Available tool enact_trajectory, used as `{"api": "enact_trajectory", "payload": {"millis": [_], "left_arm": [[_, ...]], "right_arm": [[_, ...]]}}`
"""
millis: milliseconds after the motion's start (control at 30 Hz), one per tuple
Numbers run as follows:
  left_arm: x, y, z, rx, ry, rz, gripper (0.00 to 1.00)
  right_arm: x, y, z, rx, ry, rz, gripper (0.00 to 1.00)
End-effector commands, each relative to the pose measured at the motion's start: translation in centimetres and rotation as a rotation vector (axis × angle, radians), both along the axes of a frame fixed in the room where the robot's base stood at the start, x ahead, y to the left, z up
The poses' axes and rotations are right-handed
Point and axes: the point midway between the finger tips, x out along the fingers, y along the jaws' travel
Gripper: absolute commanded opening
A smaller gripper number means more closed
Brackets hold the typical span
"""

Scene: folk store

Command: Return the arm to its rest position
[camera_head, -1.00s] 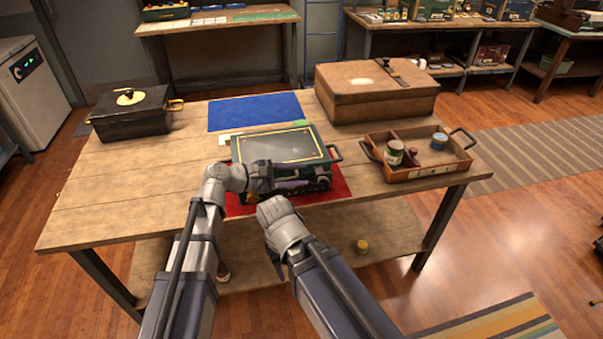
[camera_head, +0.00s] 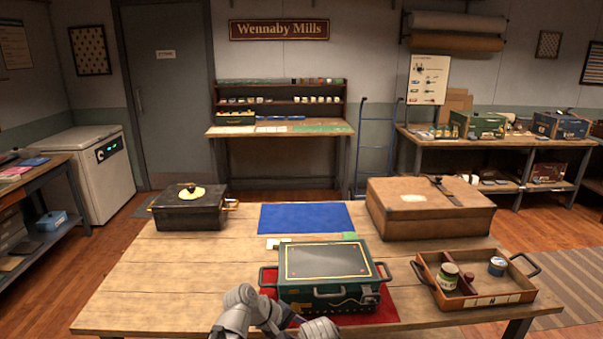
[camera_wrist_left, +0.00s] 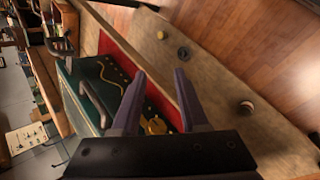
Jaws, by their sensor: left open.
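In the left wrist view my left gripper (camera_wrist_left: 160,76) is open, with nothing held between its two dark fingers. It is at the front of the green box (camera_wrist_left: 88,76), whose handles and gold trim show left of the fingers. A small yellow thing (camera_wrist_left: 155,126) shows low between the fingers; I cannot tell what it is. In the head view the green box (camera_head: 326,262) sits closed on a red mat (camera_head: 384,309). My left arm's grey wrist is at the bottom edge, in front of the box.
The wooden table (camera_head: 150,270) also holds a black box (camera_head: 190,210), a blue mat (camera_head: 306,217), a large brown case (camera_head: 430,208) and an open tray (camera_head: 487,304) with tins. The table's left front is clear. A lower shelf (camera_wrist_left: 210,80) holds small round items.

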Motion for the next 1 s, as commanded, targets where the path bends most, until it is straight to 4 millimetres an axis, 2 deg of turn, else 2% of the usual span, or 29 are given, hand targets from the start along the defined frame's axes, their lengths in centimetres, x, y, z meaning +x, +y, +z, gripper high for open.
{"api": "enact_trajectory", "payload": {"millis": [33, 200, 533, 667, 1000], "left_arm": [[-1.4, 2.4, -1.2, 0.104, -0.031, -0.059, 0.43], [-4.0, 8.8, -3.9, 0.392, -0.083, -0.257, 0.43], [-8.6, 18.5, -5.4, 0.755, -0.049, -0.558, 0.43], [-9.3, 15.6, -4.2, 0.764, -0.050, -0.640, 0.43], [-12.7, 9.3, -1.8, 0.805, -0.043, -0.841, 0.43]], "right_arm": [[0.0, 0.0, 0.0, 0.000, 0.000, 0.000, 0.52], [0.0, 0.0, 0.0, 0.000, 0.000, 0.000, 0.52], [0.0, 0.0, 0.0, 0.000, 0.000, 0.000, 0.52], [0.0, 0.0, 1.2, 0.000, 0.000, 0.000, 0.52], [0.0, 0.0, 3.6, 0.000, 0.000, 0.000, 0.52]]}}
